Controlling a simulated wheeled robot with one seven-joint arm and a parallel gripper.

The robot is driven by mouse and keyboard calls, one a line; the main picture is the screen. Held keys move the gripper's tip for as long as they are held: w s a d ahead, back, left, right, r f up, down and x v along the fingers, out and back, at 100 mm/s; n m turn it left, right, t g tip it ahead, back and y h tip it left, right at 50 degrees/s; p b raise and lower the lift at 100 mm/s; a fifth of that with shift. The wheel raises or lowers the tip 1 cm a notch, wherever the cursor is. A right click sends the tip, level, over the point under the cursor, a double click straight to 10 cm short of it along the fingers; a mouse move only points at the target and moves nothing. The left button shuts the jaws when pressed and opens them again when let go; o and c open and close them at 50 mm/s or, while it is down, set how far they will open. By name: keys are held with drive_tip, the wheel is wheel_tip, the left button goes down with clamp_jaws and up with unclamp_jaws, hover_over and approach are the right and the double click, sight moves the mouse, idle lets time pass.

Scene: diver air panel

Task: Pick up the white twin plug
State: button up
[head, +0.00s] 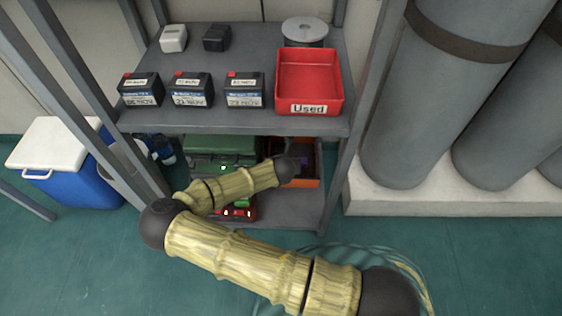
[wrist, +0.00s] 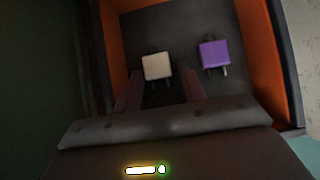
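My gripper (wrist: 160,88) is open, with one finger on either side of the plug's near end. Nothing is held between the fingers. I cannot tell whether either finger touches the plug. A purple plug (wrist: 214,54) lies to the right of the white one, apart from it. In the head view the orange bin (head: 312,182) is on the lower shelf, and my arm hides the white plug and the fingertips.
The upper shelf (head: 235,120) hangs over the bin and carries a red "Used" tray (head: 309,76), several batteries (head: 192,89), a white block (head: 173,39), a black block (head: 216,38) and a spool (head: 305,31). A green case (head: 215,145) stands left of the bin. Shelf posts flank the opening.

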drive_tip(key=shift+a, duration=0.1)
drive_tip(key=c, duration=0.6)
drive_tip(key=shift+r, duration=0.15)
